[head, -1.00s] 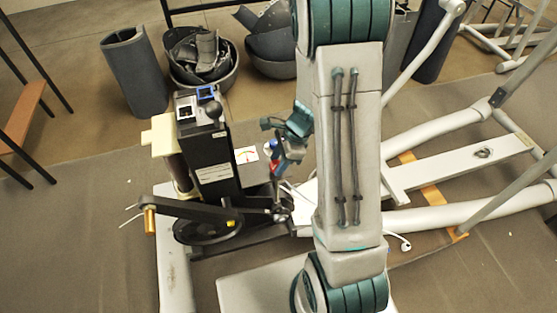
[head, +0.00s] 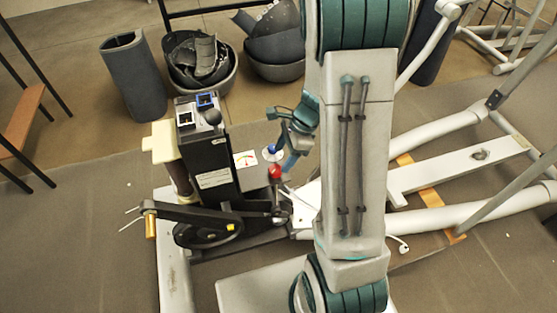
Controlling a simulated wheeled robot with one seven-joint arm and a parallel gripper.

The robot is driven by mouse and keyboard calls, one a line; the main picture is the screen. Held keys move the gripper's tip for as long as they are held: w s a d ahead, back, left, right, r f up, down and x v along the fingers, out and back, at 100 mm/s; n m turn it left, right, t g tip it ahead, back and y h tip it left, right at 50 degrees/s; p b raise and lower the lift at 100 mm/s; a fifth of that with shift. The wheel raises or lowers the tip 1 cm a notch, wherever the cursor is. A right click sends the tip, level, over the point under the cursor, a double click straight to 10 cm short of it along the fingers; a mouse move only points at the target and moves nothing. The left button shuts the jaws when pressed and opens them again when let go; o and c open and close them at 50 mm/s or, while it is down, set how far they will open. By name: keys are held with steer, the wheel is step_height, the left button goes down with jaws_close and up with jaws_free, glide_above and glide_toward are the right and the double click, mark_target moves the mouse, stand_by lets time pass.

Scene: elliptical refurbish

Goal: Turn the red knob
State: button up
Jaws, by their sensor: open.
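The red knob (head: 275,171) stands on the grey unit beside the black upright housing (head: 208,162), left of my arm. A blue knob (head: 271,149) sits just behind it, near a small dial card. My gripper (head: 288,162) is teal and open, close to the right of the red knob, with its fingers angled down. It appears empty. The gap between the fingers is hard to make out at this size, and I cannot tell whether a finger touches the knob. My arm hides the area to the right.
A black crank arm with a round disc (head: 208,232) lies in front of the housing. Grey elliptical rails (head: 450,218) run to the right. Bins of grey covers (head: 203,68) stand behind. A thin white cable lies near the unit.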

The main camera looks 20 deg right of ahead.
steer(key=p+v, duration=0.1)
steer(key=v, duration=0.7)
steer(key=shift+r, duration=0.3)
steer(key=shift+d, duration=0.1)
steer(key=s+a+r+n+t+h+p, duration=0.1)
steer(key=s+r+n+p, duration=0.3)
steer(key=r+n, duration=0.5)
steer(key=s+a+r+n+t+h+p, duration=0.1)
steer(key=s+a+r+n+h+p, duration=0.2)
steer(key=s+r+n, duration=0.6)
steer(key=shift+s+a+r+n+h+p, duration=0.2)
steer(key=shift+a+r+n+h+p, duration=0.15)
steer(key=shift+a+p, duration=0.4)
steer(key=shift+a, duration=0.1)
